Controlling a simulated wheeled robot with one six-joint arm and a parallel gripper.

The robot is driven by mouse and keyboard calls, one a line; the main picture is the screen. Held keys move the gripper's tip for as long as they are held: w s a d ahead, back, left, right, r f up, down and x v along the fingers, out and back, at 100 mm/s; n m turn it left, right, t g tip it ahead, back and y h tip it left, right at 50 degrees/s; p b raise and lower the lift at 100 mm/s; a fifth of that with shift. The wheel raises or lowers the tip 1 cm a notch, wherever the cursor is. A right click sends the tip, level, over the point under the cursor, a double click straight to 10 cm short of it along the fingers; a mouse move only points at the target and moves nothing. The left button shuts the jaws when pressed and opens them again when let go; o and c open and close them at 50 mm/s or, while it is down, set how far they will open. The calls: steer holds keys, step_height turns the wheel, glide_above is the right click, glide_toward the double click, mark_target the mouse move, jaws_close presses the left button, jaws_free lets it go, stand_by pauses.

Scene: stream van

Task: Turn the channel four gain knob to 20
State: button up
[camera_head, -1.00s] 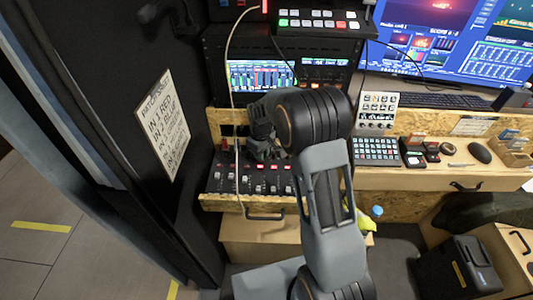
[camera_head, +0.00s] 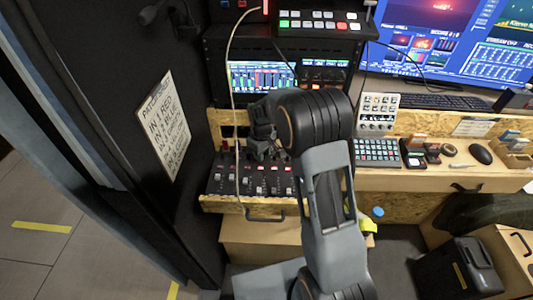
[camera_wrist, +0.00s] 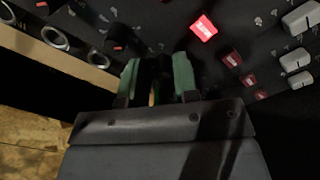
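The mixer panel (camera_head: 250,190) is a black sloped board with rows of small knobs, faders and red-lit buttons. My gripper (camera_head: 263,146) is over its upper part in the head view, largely hidden by my dark wrist. In the wrist view my gripper (camera_wrist: 160,72) has two green-padded fingers, set apart, at the panel face. A dark shape, possibly a knob, shows between and just beyond the fingertips. It is too dark to tell whether the pads touch it. I cannot read the knob markings or tell which knob is channel four gain.
A bright red button (camera_wrist: 203,27) is lit right of the fingers, with pale fader caps (camera_wrist: 296,57) farther right. Silver-ringed sockets (camera_wrist: 55,38) lie at left. A thin cable (camera_head: 234,120) hangs before the panel. A dark wall with a paper sign (camera_head: 165,122) stands left.

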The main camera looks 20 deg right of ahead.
step_height(320, 180, up, 14)
steer(key=shift+p, duration=0.3)
steer(key=shift+f, duration=0.1)
stand_by(0.3)
